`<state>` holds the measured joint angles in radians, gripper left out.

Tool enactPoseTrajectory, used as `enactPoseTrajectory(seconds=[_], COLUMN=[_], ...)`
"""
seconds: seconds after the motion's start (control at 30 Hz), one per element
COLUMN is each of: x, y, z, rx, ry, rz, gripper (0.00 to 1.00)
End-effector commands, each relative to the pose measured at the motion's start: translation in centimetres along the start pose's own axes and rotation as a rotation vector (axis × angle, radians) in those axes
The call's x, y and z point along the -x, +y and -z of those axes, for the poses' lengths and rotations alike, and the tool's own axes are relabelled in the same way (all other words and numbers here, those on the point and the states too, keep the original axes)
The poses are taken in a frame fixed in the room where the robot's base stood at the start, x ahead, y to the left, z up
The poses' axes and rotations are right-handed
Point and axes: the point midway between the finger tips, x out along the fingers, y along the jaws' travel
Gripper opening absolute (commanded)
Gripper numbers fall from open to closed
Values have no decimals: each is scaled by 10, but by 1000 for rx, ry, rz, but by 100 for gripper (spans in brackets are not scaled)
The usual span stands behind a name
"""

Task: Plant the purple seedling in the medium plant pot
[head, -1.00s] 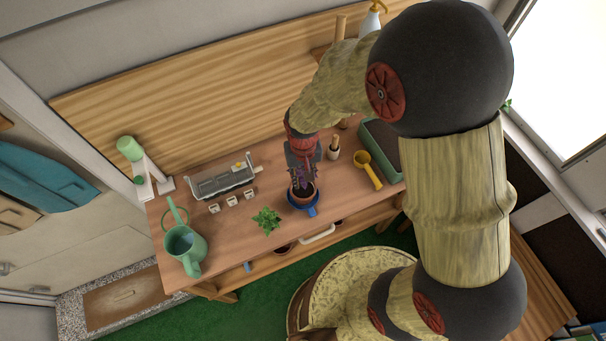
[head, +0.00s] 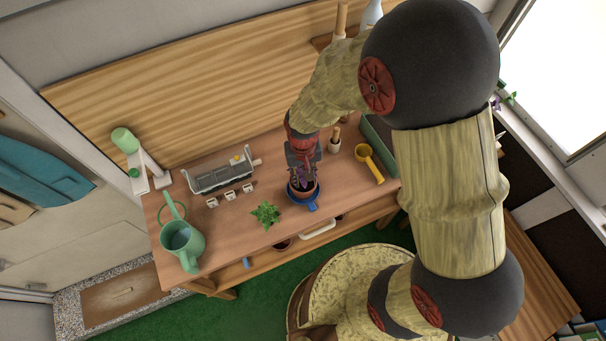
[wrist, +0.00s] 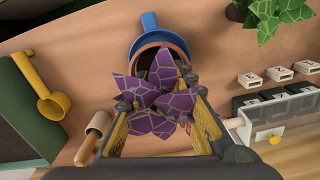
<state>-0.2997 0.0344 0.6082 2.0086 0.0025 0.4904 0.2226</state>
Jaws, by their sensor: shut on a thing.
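The purple seedling (wrist: 155,95) has broad purple leaves with pale veins; it also shows small in the head view (head: 304,177). My gripper (wrist: 157,104) is shut on it, with the leaves bunched between and past the fingers. A terracotta pot (wrist: 178,44) with dark soil stands on a blue dish with a handle (wrist: 149,22). In the head view my gripper (head: 303,172) is right over this pot (head: 303,193). The leaves overlap the pot's opening in the wrist view. The seedling's lower end is hidden, so I cannot tell whether it touches the soil.
On the wooden bench (head: 240,234) are a green plant (head: 265,214), small white blocks (head: 230,195), a grey rack (head: 222,176), a green watering can (head: 182,240) and a yellow scoop (head: 369,162). A wooden-handled tool (head: 334,144) stands close behind my gripper. Bare bench lies around the pot.

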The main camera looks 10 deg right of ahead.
Motion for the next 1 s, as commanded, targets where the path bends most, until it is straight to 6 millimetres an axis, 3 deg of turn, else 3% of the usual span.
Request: enactPoseTrajectory(seconds=[0.27, 0.3, 0.67, 1.0], x=[0, 0, 0, 0], y=[0, 0, 0, 0], z=[0, 0, 0, 0], rx=[0, 0, 0, 0], ry=[0, 0, 0, 0], rz=[0, 0, 0, 0], gripper=[11, 26, 46, 43])
